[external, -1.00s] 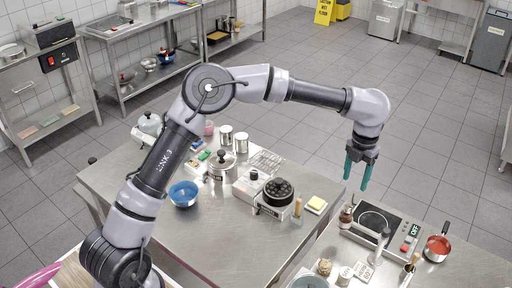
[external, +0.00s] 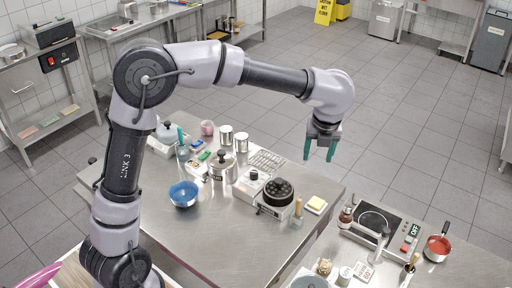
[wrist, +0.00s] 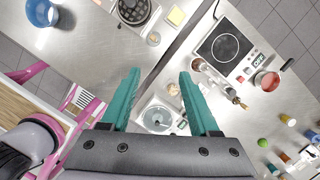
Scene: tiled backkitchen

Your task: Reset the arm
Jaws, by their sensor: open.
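My gripper (external: 320,150) has two teal fingers and hangs pointing down, high above the far right part of the steel table (external: 235,232). The fingers are apart with nothing between them. In the wrist view my gripper (wrist: 158,92) is also open and empty, with the work surfaces well below it. My arm rises from the lower left and reaches across above the table.
A second counter at right holds a hotplate (external: 376,221) and a red saucepan (external: 438,247). Open floor lies beyond.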

